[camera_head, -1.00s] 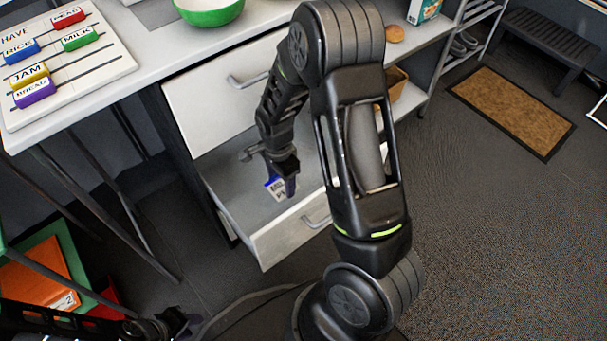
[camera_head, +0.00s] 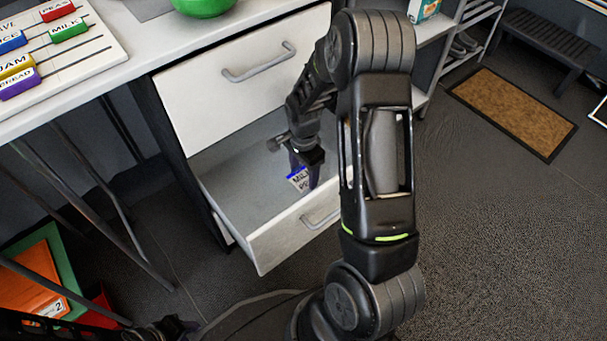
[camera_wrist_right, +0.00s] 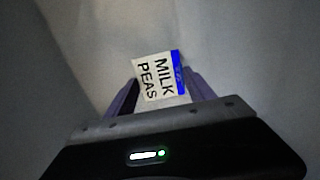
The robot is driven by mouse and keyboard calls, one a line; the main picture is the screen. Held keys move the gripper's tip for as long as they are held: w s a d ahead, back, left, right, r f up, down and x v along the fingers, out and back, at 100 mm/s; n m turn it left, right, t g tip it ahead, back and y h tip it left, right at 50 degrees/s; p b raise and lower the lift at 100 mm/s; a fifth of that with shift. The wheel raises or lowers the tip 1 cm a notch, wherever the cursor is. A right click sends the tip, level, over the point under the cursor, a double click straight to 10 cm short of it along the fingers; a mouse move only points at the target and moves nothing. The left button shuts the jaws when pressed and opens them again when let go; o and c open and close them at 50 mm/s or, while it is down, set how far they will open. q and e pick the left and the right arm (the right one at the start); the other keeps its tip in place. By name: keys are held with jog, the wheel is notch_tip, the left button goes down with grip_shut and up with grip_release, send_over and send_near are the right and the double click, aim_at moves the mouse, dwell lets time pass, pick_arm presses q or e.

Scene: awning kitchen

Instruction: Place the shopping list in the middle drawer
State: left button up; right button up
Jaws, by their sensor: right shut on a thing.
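The shopping list (camera_head: 299,181) is a small white paper with a blue edge. It reads MILK and PEAS in the right wrist view (camera_wrist_right: 157,77). My right gripper (camera_head: 304,172) points down into the open drawer (camera_head: 235,185) and is shut on the list, which sits between its purple fingers (camera_wrist_right: 160,92). The list is inside the drawer's outline, near its front panel; I cannot tell whether it touches the bottom. The drawer is pulled out below a shut upper drawer (camera_head: 225,95). My left gripper (camera_head: 172,328) shows only partly at the bottom left, its fingers unclear.
A counter (camera_head: 125,60) above the drawers holds a white list board (camera_head: 85,50) with coloured word tiles and a green bowl (camera_head: 203,5). Orange and green items (camera_head: 35,280) lie at the lower left. Open floor with a brown doormat (camera_head: 513,110) is at the right.

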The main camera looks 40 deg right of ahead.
aim_at(303, 178)
jog(key=shift+f, duration=0.15)
jog(key=shift+f, duration=0.1)
jog(key=shift+f, duration=0.15)
jog(key=o, duration=1.3)
jog(key=shift+r+p, duration=1.65)
jog(key=shift+r, duration=2.35)
